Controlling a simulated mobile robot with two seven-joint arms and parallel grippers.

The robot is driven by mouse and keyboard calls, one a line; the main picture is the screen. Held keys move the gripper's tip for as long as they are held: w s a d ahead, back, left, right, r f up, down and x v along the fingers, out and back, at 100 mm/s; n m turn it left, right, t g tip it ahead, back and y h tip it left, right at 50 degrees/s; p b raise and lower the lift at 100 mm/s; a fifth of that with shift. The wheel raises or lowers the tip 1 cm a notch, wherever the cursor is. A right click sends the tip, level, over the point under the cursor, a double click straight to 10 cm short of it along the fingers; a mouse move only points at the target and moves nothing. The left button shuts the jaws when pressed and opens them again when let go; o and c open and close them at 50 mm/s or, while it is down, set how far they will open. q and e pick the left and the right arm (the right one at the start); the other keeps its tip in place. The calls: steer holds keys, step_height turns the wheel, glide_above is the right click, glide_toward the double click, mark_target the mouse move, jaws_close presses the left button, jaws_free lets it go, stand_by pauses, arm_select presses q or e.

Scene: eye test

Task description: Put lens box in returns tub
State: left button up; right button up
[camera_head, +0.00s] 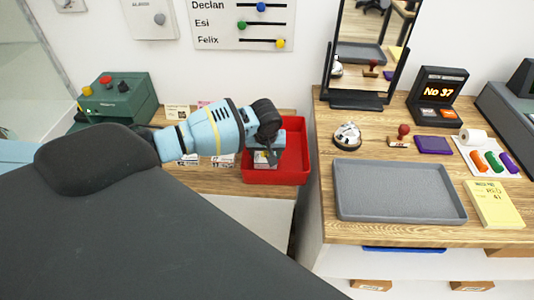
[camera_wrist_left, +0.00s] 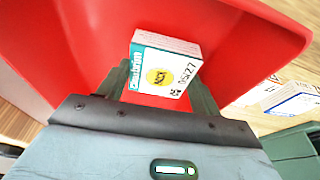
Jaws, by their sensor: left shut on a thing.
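The red tub (camera_head: 295,160) stands at the right end of the left wooden counter; its red wall also fills much of the left wrist view (camera_wrist_left: 85,30). My left gripper (camera_head: 266,150) is over the tub, pointing down into it. It is shut on the lens box, a small white and teal box with a yellow round mark (camera_wrist_left: 163,68). The box shows between the two fingers, with red tub surface behind it. In the head view the box (camera_head: 265,159) is partly hidden by the gripper. I cannot tell whether it touches the tub's floor. My right gripper is not in view.
Small boxes (camera_head: 222,160) and cards (camera_head: 178,112) lie left of the tub. A green box with buttons (camera_head: 118,97) stands farther left. The right counter holds a grey tray (camera_head: 398,190), a bell (camera_head: 347,136), a mirror (camera_head: 357,100) and a display (camera_head: 437,93).

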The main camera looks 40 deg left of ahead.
mark_target(266, 162)
arm_select(q)
steer(key=shift+f, duration=0.2)
steer(key=shift+f, duration=0.1)
steer(key=shift+f, duration=0.1)
steer(key=o, duration=1)
steer(key=p+v, duration=0.2)
steer(key=v, duration=1)
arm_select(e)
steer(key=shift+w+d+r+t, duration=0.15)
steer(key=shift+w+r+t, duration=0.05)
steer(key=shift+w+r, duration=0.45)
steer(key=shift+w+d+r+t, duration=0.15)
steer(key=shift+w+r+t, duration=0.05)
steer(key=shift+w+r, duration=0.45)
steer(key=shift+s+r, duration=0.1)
